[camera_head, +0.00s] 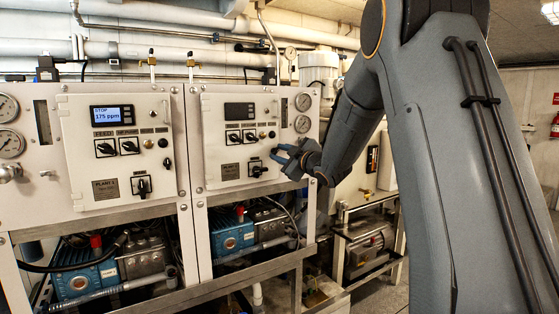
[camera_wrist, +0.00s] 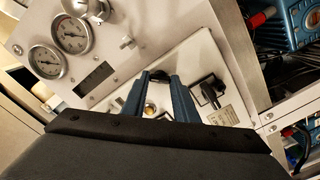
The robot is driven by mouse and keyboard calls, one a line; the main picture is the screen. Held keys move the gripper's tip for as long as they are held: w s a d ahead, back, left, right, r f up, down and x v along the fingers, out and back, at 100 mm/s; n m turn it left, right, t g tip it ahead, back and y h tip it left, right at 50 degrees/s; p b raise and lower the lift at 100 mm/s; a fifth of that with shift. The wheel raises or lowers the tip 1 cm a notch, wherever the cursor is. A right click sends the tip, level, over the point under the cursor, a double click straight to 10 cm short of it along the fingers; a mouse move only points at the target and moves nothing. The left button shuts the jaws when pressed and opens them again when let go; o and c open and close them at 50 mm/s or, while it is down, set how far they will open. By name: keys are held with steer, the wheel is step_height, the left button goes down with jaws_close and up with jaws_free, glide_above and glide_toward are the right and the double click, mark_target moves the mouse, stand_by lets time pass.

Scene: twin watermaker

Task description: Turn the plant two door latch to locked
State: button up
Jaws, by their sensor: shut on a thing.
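The plant two panel door (camera_head: 226,110) is the white door on the right-hand cabinet in the head view; it looks closed. Its small black latch (camera_wrist: 159,74) is at the door's edge in the wrist view, between my fingertips. My gripper (camera_head: 280,155) reaches in from the right at the door's right edge, its blue fingers shut on the latch. The fingers also show in the wrist view (camera_wrist: 159,82), one on each side of the latch. The fingers hide much of the latch, so I cannot tell its angle.
A black rotary switch (camera_head: 257,168) sits on the door close to my gripper. Pressure gauges (camera_head: 302,102) are right of the door. The plant one panel (camera_head: 116,145) is at left. Blue pumps (camera_head: 233,235) stand below behind a metal frame.

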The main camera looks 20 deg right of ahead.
steer(key=n+b, duration=0.4)
steer(key=b, duration=0.1)
steer(key=shift+f+n+b, duration=0.2)
steer(key=shift+n+b, duration=0.1)
steer(key=n+b, duration=0.4)
steer(key=b, duration=0.1)
steer(key=shift+r, duration=0.2)
steer(key=o, duration=1.1)
steer(key=shift+c, duration=0.2)
steer(key=v, duration=0.7)
steer(key=shift+s+b, duration=0.35)
steer(key=shift+s, duration=0.05)
steer(key=shift+d, duration=0.1)
